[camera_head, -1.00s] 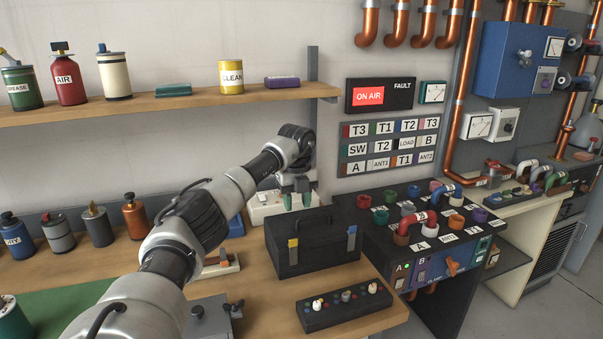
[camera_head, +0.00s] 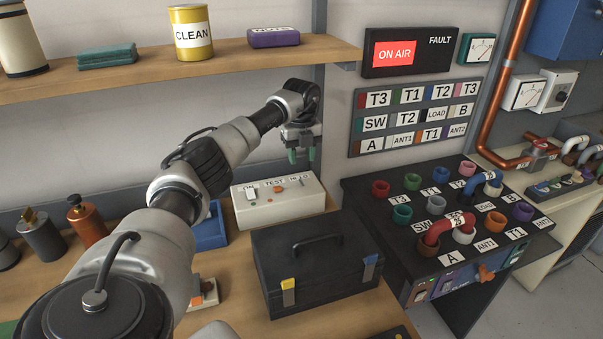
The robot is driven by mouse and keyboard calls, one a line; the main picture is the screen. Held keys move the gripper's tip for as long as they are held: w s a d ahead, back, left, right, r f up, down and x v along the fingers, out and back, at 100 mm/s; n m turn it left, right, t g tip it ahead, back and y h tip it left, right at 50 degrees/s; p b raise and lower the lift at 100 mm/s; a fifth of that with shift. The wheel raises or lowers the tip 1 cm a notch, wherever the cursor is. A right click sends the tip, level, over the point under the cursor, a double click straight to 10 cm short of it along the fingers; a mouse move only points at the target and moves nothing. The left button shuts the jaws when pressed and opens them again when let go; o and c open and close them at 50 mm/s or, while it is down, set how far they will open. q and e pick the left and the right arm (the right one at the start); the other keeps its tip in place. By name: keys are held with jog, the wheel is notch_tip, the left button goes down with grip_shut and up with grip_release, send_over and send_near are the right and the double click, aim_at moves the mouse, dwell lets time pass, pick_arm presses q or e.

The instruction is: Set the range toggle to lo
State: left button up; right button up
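A white switch box (camera_head: 262,214) stands on the bench against the wall. Its top carries a rocker marked ON, a control marked TEST and, at the right end, a small toggle (camera_head: 302,182) whose label is too small to read surely. I cannot tell which way that toggle leans. My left gripper (camera_head: 301,156) points down above the right end of the box, close to the toggle but apart from it. Its two green-tipped fingers have a gap between them and hold nothing. My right gripper is not in view.
A black toolbox (camera_head: 318,272) with a handle stands in front of the box. A blue bin (camera_head: 210,230) is to its left, and a shelf (camera_head: 200,72) runs above. A black patch panel (camera_head: 375,217) with colored sockets stands to the right.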

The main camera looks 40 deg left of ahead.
aim_at(301, 182)
pick_arm(q)
notch_tip(301, 182, down, 8)
jog(key=shift+r+p, duration=0.15)
jog(key=shift+p, duration=0.4)
jog(key=shift+a, duration=0.1)
jog(key=shift+c, duration=0.5)
